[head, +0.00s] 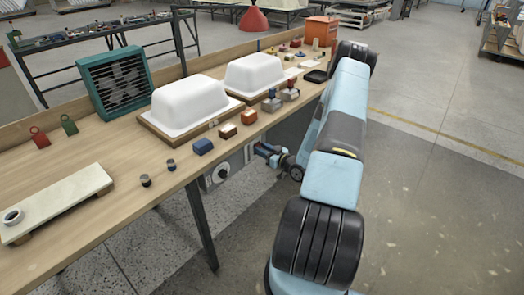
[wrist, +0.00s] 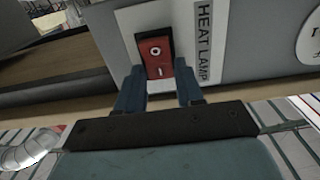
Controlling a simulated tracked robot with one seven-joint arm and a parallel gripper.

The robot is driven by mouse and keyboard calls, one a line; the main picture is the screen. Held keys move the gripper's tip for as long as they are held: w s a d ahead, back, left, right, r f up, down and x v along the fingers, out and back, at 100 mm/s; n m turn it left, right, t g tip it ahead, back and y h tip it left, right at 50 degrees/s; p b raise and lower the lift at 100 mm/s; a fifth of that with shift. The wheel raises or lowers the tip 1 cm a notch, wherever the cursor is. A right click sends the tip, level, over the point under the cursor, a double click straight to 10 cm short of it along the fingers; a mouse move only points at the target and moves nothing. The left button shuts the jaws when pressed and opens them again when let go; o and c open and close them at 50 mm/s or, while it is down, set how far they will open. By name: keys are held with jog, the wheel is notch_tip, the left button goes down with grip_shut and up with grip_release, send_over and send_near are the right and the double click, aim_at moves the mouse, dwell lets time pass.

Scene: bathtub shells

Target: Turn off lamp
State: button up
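In the wrist view a red rocker switch (wrist: 155,57), marked with a circle and a line, sits on a light plate on a grey panel (wrist: 265,35). A label reading HEAT LAMP (wrist: 203,40) is beside it. My gripper (wrist: 160,82) is open and empty, its two blue fingers apart below and at either side of the switch's lower end. I cannot tell whether they touch the panel. In the head view my gripper (head: 262,150) is at the bench's front, just below the top's edge. The switch is not discernible there.
A wooden bench (head: 110,225) carries two white tub shells (head: 188,103), a green vented box (head: 115,82) and several small blocks. A grey panel with a round dial (head: 220,173) is under its front edge. A red cone (head: 253,18) shows at the top.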

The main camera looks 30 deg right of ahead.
jog(key=c, duration=0.6)
jog(key=shift+s+f+t+y, duration=0.1)
jog(key=shift+f+t+y, duration=0.15)
jog(key=shift+t, duration=0.5)
jog(key=shift+s+f+t+y, duration=0.1)
jog(key=shift+f+t+y, duration=0.15)
jog(key=shift+t, duration=0.5)
jog(key=o, duration=1)
jog(key=shift+o, duration=0.2)
jog(key=v, duration=1.3)
jog(key=shift+s+d+f, duration=0.2)
jog(key=shift+s+f, duration=0.05)
jog(key=shift+s, duration=0.05)
